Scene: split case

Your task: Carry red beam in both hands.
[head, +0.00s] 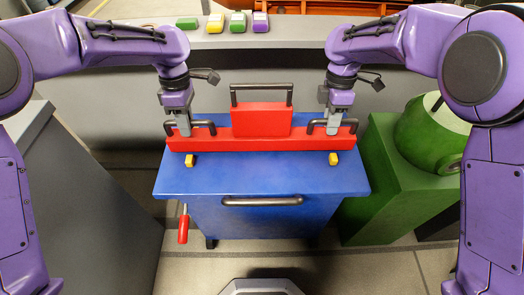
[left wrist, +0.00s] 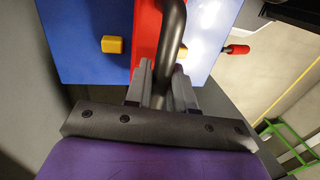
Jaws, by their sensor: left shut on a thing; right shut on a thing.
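The long red beam (head: 262,139) lies across the far part of the blue cabinet's top (head: 260,178) in the head view. It has a dark handle at each end and a raised red block with a larger dark handle in the middle. My left gripper (head: 184,130) is shut on the beam's left handle. The left wrist view shows the dark handle bar between the fingers (left wrist: 163,85), with the red beam (left wrist: 146,35) beneath. My right gripper (head: 333,128) is shut on the beam's right handle. Whether the beam touches the top is hard to tell.
Two yellow blocks (head: 189,160) (head: 333,158) sit on the blue top in front of the beam. A red-handled lever (head: 183,228) hangs at the cabinet's front left. A green stand (head: 395,190) with a green drum is at right. A grey ledge (head: 300,30) with coloured blocks lies behind.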

